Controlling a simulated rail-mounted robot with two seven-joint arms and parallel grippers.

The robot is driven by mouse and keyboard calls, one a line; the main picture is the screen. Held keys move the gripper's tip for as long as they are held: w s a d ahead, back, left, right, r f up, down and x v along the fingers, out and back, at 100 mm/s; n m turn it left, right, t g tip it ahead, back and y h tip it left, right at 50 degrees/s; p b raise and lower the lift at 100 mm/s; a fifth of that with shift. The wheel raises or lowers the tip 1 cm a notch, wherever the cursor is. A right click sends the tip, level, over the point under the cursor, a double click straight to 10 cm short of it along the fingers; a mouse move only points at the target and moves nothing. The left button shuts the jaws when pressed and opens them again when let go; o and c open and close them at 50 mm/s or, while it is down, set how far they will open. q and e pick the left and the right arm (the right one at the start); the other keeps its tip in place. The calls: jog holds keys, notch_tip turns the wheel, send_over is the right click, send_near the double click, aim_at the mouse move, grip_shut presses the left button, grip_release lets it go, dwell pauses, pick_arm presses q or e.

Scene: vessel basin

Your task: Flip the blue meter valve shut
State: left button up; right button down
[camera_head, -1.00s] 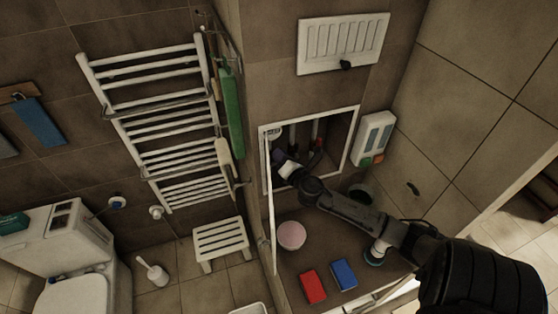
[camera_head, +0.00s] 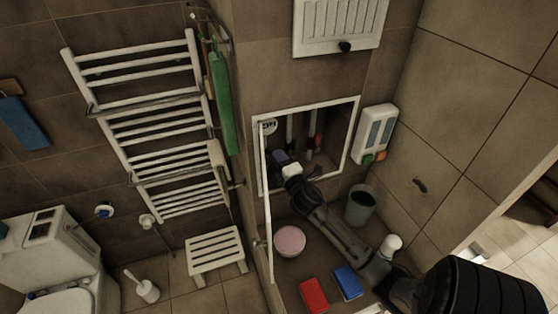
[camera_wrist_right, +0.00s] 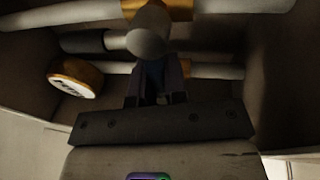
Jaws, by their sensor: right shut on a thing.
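The blue meter valve shows in the right wrist view only as a dark bluish handle (camera_wrist_right: 152,74) between my fingers, below a round grey fitting (camera_wrist_right: 147,38) on the pipework. My right gripper (camera_wrist_right: 155,90) is shut on this handle. In the head view my right gripper (camera_head: 280,159) is inside the open wall recess and hides the valve. The round white-faced meter (camera_head: 268,126) sits at the recess's upper left; it also shows with a brass rim in the right wrist view (camera_wrist_right: 75,78). My left gripper is out of view.
The white recess frame (camera_head: 355,130) and its open door (camera_head: 268,210) border my arm closely. Pipes stand right of my gripper. A pink bowl (camera_head: 290,241), red block (camera_head: 313,293), blue block (camera_head: 347,281) and dark bin (camera_head: 361,205) surround my forearm. A dispenser (camera_head: 375,133) hangs at right.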

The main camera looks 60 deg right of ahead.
jog(key=shift+f+m, duration=0.1)
jog(key=shift+m, duration=0.2)
jog(key=c, duration=1.2)
grip_release()
jog(key=shift+o, duration=0.2)
jog(key=shift+s, duration=0.1)
jog(key=b+v, duration=0.2)
jog(key=v, duration=1.1)
jog(key=shift+s+a, duration=0.2)
jog(key=shift+s, duration=0.05)
